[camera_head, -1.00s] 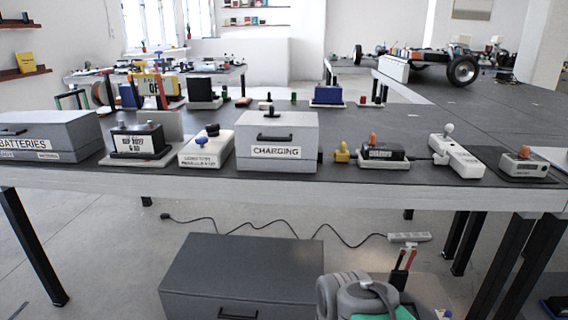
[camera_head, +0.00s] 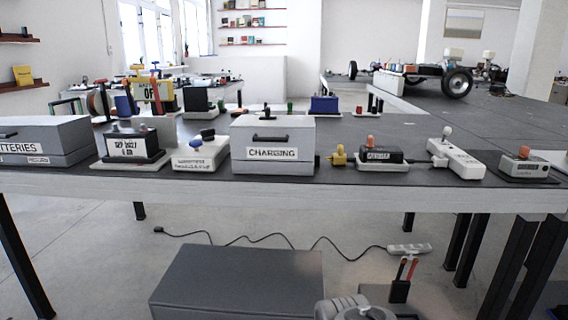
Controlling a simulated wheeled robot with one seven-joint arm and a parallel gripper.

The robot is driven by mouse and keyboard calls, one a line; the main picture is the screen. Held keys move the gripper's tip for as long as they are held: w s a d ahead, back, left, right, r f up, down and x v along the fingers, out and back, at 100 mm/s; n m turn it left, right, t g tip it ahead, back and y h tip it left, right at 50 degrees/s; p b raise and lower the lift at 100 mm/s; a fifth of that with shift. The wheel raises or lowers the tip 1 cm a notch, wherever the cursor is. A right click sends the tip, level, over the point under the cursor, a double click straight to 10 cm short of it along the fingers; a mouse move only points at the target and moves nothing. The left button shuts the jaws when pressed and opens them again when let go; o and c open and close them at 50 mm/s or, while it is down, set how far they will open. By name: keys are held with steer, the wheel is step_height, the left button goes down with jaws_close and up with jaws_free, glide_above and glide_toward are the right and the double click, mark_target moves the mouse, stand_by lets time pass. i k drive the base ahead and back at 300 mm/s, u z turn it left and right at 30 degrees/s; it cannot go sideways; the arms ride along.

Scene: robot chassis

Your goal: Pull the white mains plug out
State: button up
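A white power strip (camera_head: 462,162) lies slanting on the table at the right. A small white upright piece with a rounded top (camera_head: 446,133) stands at its far end; it looks like the white plug, but is too small to tell for certain. A dark cable meets the strip's left side from the labelled black charger block (camera_head: 379,155). Only a rounded grey part, likely of my arm, shows at the bottom edge, well below and left of the strip.
A grey CHARGING box (camera_head: 272,153), a yellow piece (camera_head: 339,155) and a white device with an orange knob (camera_head: 526,164) stand along the table's front edge (camera_head: 300,192). A grey chest (camera_head: 236,283) and another white strip (camera_head: 409,249) are below. The table behind the strip is mostly clear.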

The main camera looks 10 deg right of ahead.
mark_target(440, 161)
steer(key=z, duration=1.25)
